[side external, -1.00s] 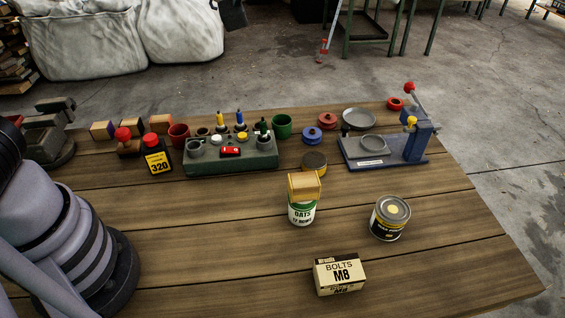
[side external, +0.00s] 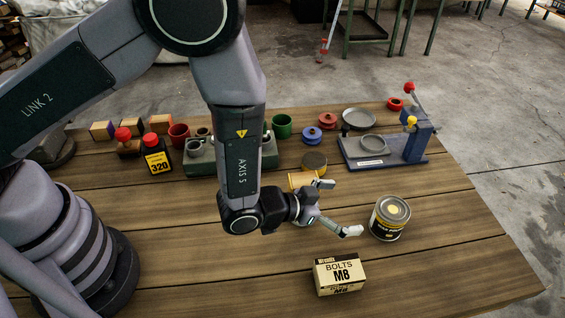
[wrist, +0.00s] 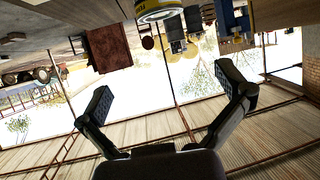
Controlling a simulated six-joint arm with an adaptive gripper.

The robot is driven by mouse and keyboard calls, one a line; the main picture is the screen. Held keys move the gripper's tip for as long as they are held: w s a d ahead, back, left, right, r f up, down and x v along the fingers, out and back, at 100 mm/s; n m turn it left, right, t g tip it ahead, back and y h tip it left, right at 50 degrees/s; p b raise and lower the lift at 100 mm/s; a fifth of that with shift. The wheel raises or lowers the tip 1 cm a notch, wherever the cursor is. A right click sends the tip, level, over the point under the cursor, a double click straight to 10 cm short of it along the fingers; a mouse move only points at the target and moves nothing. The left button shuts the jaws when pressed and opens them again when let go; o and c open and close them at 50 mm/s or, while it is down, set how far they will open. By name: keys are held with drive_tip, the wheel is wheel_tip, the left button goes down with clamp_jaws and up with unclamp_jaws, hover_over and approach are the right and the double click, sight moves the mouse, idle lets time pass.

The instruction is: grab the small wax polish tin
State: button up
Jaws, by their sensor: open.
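A round tin (side external: 390,218) with a metal lid and a dark label stands upright at the right front of the bench; its lettering is too small to read surely. My gripper (side external: 338,208) is open and empty, left of this tin, with its fingers pointing toward it and a gap between. In the wrist view my gripper (wrist: 164,88) has its two fingers spread wide with nothing between them. A tin with a yellow and white band (wrist: 158,10) is cut off at the top edge there; it looks like the same one.
A BOLTS M8 box (side external: 339,274) lies in front.

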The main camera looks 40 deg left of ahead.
approach(391, 214)
drive_tip(key=w+f, duration=0.1)
drive_tip(key=w+d+f, duration=0.1)
drive_tip(key=w, duration=0.1)
drive_tip(key=w+d+f, duration=0.1)
drive_tip(key=f, duration=0.1)
drive_tip(key=shift+w, duration=0.15)
drive_tip(key=shift+x, duration=3.05)
drive_tip(key=shift+w+a+r, duration=0.15)
drive_tip(key=shift+r, duration=0.1)
drive_tip(key=c, duration=1.1)
